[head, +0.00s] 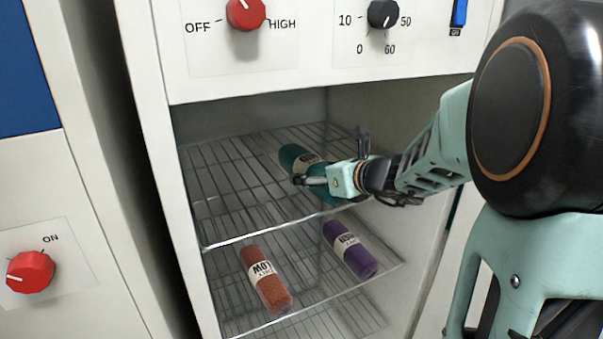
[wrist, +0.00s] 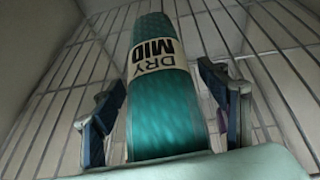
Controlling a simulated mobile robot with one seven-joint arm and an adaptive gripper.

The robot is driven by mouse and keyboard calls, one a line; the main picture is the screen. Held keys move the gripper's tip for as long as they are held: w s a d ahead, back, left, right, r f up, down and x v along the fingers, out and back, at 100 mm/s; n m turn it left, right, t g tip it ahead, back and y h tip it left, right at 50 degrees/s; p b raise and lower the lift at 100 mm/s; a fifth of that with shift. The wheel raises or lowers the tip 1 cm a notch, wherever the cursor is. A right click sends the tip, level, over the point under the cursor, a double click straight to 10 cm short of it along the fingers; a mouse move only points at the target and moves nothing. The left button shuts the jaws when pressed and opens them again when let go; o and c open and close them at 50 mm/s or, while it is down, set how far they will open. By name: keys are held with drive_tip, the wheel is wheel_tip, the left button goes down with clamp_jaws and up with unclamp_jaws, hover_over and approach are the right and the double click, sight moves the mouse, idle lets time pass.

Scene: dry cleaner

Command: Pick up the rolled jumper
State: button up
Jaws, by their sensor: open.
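A teal rolled jumper (head: 292,155) with a cream band lies on the upper wire rack inside the open cabinet. In the wrist view the roll (wrist: 160,110) fills the middle, and its band reads "DRY MID". My gripper (head: 330,180) reaches into the cabinet over the near part of this roll and partly hides it. In the wrist view my gripper (wrist: 163,105) is open, with one finger on each side of the roll. Gaps seem to show between fingers and roll; I cannot tell whether either touches. An orange roll (head: 266,280) and a purple roll (head: 350,250) lie on the rack below.
The upper wire rack (head: 220,190) is bare to the left of the teal roll. The cabinet's control panel (head: 320,45), with knobs, overhangs the opening. The right cabinet wall (head: 405,125) stands close to my arm. A lower rack (head: 360,315) also shows.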

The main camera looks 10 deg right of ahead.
drive_tip(key=shift+w+a+f, duration=0.1)
drive_tip(key=shift+w+f, duration=0.05)
drive_tip(key=shift+w, duration=0.15)
drive_tip(key=c, duration=1.6)
drive_tip(key=shift+r, duration=0.35)
